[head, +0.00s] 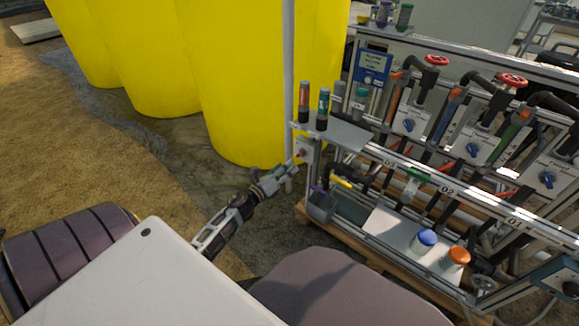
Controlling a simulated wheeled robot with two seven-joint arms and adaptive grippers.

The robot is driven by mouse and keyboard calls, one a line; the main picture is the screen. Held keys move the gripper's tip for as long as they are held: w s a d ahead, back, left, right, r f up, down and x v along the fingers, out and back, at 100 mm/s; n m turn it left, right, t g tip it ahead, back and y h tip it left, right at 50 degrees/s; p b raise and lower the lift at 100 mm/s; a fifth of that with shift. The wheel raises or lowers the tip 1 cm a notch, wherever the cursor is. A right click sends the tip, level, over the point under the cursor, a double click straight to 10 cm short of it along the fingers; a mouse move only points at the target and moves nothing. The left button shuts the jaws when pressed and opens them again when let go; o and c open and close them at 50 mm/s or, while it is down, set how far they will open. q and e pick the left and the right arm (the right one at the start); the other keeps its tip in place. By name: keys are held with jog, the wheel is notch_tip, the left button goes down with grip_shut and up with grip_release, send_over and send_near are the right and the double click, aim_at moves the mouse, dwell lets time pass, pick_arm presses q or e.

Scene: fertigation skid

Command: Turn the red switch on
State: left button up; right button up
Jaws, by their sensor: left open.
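The red switch (301,153) is a small red part on a light grey box (307,146) at the left end of the skid, under its small shelf. My left gripper (290,172) is open, just below and left of the switch. It looks close to the box, but I cannot tell whether it touches. The gripper's fingers are small in the picture, and the switch's exact position is too small to read. My right gripper is not in view.
A grey upright pole (288,70) stands right behind the gripper, before large yellow tanks (240,80). The shelf (350,134) above holds dark bottles with orange and teal bands. A grey bin (321,207) hangs below. Open ground lies left.

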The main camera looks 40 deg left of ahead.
pick_arm(q)
jog(key=shift+s+a, duration=0.15)
jog(key=shift+s, duration=1.7)
jog(key=s+d+f+n+g, duration=0.2)
jog(key=s+d+n+g, duration=0.5)
jog(key=n, duration=0.6)
jog(key=s+d+f+n+g+y+p, duration=0.1)
jog(key=s+d+f+n+g, duration=0.1)
jog(key=s+d+n+g, duration=0.5)
jog(key=s+d+n, duration=0.4)
jog(key=s+n, duration=0.2)
jog(key=shift+s+d+g, duration=0.3)
jog(key=shift+s, duration=0.1)
pick_arm(e)
jog(key=d+r+g+h, duration=0.3)
jog(key=d+r+h, duration=0.1)
jog(key=d+r, duration=0.6)
jog(key=shift+h, duration=0.3)
pick_arm(q)
jog(key=shift+w+f+p, duration=0.2)
jog(key=shift+f+p, duration=0.1)
jog(key=shift+p, duration=0.4)
pick_arm(e)
jog(key=shift+f, duration=0.1)
